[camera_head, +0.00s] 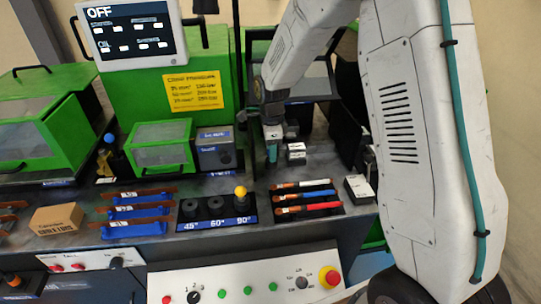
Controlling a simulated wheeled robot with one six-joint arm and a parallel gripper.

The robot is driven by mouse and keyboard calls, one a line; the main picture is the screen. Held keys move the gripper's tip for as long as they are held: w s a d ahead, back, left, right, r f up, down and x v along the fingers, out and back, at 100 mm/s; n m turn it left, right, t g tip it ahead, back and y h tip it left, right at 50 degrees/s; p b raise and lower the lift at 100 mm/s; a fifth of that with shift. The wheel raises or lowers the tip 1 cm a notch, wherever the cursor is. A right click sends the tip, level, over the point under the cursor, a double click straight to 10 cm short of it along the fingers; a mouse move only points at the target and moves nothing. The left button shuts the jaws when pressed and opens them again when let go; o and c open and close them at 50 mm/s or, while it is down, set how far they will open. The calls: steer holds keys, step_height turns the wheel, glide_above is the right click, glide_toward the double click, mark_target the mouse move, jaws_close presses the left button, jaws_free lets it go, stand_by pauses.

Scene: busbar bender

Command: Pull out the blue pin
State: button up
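A small round blue knob (108,138) on a dark upright stem stands at the left, between the large green housing and the small green box with a clear window. It is the likeliest blue pin, but it is too small to be sure. My arm comes down from the upper right. My gripper (272,150) points down over the bench, right of the small green box and well to the right of the blue knob. Its fingers are small and partly dark, so I cannot tell whether they are open.
A yellow-topped pin (240,191) stands at the 90° mark of the angle block. A cardboard box (57,219) is at the left. The control panel (245,284) runs along the front.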

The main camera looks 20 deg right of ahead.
jaws_close()
steer(key=shift+r, duration=0.2)
steer(key=shift+r, duration=1.65)
steer(key=shift+r, duration=2.5)
